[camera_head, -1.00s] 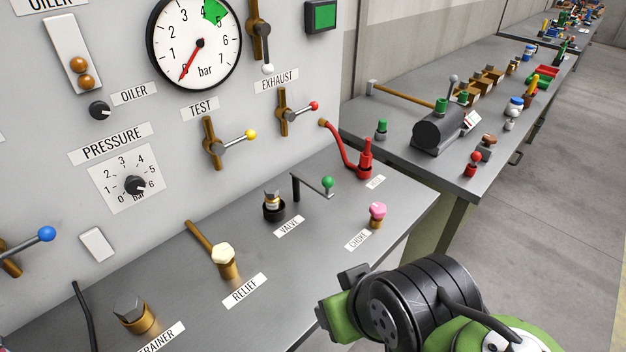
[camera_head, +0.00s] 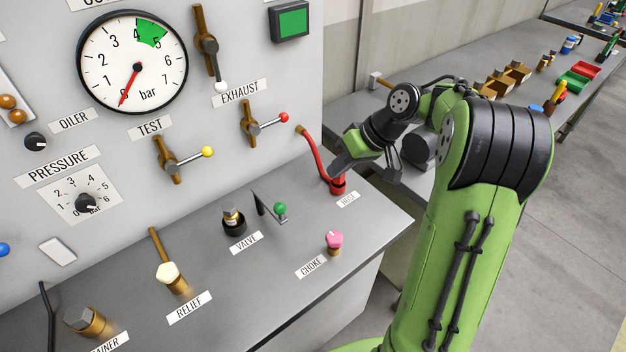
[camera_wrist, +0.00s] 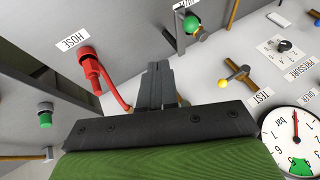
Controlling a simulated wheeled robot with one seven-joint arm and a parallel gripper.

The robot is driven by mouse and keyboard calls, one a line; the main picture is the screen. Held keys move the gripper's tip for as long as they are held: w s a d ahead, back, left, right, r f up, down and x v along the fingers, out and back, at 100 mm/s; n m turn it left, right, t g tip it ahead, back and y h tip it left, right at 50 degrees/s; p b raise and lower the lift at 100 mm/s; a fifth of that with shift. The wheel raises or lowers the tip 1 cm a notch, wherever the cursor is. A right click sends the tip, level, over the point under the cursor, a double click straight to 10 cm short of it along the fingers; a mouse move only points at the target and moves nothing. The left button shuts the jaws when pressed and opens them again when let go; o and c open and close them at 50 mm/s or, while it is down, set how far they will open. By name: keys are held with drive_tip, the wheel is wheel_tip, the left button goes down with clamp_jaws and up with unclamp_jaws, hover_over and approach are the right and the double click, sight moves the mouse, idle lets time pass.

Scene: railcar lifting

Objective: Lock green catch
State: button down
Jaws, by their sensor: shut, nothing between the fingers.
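The green ball (camera_head: 280,208) sits on a thin dark lever beside the VALVE fitting (camera_head: 234,221) on the bench. The green ball also shows at the top of the wrist view (camera_wrist: 195,26), apart from my fingers. I cannot tell from the pictures whether this lever is the catch or whether it is locked. My gripper (camera_head: 338,170) is near the red hose fitting, up and to the right of the green ball in the head view. In the wrist view my gripper (camera_wrist: 158,72) has its fingers together with nothing between them.
The red hose fitting (camera_wrist: 90,68) is close to my gripper. A pink CHOKE knob (camera_head: 334,240) and a RELIEF fitting (camera_head: 170,277) stand on the bench. The yellow-tipped TEST lever (camera_head: 190,161) is on the panel. Another green knob (camera_wrist: 45,119) shows at left in the wrist view.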

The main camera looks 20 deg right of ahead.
drive_tip(key=w+a+f+b, duration=0.2)
drive_tip(key=a+f, duration=0.7)
drive_tip(key=shift+w+a, duration=0.15)
idle(0.4)
drive_tip(key=shift+a, duration=0.15)
